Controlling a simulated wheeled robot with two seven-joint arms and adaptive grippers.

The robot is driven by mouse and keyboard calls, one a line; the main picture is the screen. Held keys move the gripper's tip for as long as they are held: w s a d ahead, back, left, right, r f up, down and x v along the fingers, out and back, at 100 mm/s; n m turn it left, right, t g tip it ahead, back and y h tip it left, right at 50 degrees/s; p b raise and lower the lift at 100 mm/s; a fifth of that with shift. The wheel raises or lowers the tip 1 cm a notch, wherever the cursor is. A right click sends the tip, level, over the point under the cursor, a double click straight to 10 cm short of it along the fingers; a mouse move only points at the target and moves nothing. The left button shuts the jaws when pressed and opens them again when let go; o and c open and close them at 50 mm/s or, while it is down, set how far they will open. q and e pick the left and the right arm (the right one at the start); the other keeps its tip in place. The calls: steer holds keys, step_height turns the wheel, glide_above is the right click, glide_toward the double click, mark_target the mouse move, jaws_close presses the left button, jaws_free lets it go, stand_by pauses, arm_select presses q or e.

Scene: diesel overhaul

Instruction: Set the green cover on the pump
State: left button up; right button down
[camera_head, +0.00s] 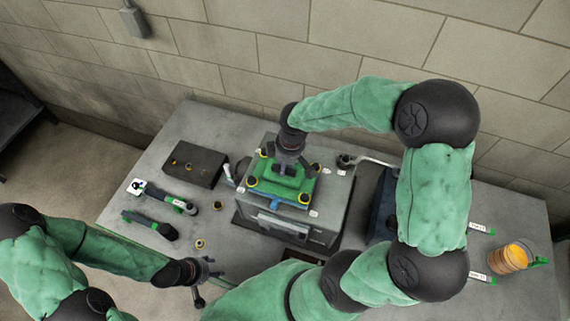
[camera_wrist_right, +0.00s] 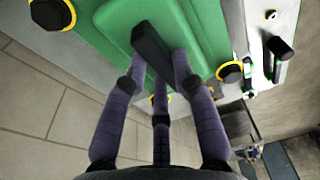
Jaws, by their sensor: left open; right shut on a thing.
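The green cover (camera_head: 268,190) is a flat plate with a raised middle and a dark bar handle (camera_wrist_right: 152,48). It lies level over the top of the grey pump block (camera_head: 335,205); I cannot tell whether it touches all round. Dark bolts with yellow rings show at its corners, one of them (camera_wrist_right: 230,72) in the right wrist view. My right gripper (camera_head: 287,168) comes down from above and is shut on the handle; its fingers (camera_wrist_right: 155,68) show on both sides of the bar. My left gripper (camera_head: 204,280) is open and empty near the table's front edge.
A dark box (camera_head: 194,164) and two green-and-grey tools (camera_head: 172,200) (camera_head: 150,224) lie on the table (camera_head: 225,125) at left. Small yellow-ringed parts lie near them. A jar with orange contents (camera_head: 511,258) stands at right. A block wall stands behind the table.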

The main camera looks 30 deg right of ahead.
steer(key=shift+f+b, duration=0.7)
steer(key=shift+f, duration=0.1)
stand_by(0.8)
steer(key=c, duration=0.9)
jaws_free()
steer(key=shift+f, duration=0.1)
steer(key=r, duration=0.8)
steer(key=s+d+r, duration=0.1)
steer(key=r, duration=0.3)
